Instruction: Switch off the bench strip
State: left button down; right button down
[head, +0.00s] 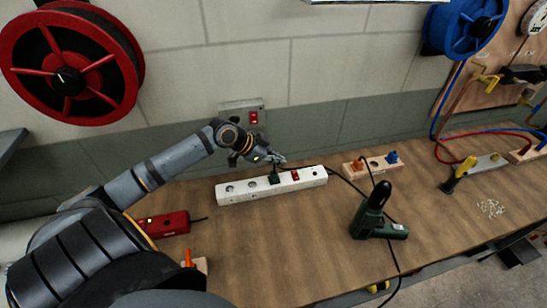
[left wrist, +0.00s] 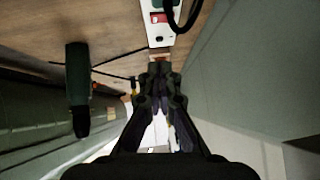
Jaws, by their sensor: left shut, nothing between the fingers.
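The white bench strip (head: 240,192) lies on the wooden bench near the wall, with a dark green plug (head: 274,179) in one socket. Its red switch (head: 295,176) is right of the plug. In the left wrist view the strip (left wrist: 161,38) shows at the top, with the red switch (left wrist: 158,17) near a black cable. My left gripper (head: 279,159) is shut and empty, just above the strip's far side. In the left wrist view its fingertips (left wrist: 159,68) are together below the strip's end; I cannot tell if they touch it. My right gripper is out of view.
A wall box with a red switch (head: 253,117) is behind the arm. A red box (head: 163,224) lies left. The bench in front of the strip is clear.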

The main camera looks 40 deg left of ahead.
pick_arm(q)
jog(key=shift+p+v, duration=0.4)
jog(key=shift+v, duration=0.8)
jog(key=shift+w+a+r+b, duration=0.2)
jog(key=shift+w+a+b, duration=0.15)
jog(key=shift+w+a, duration=0.2)
jog(key=shift+d, duration=0.1)
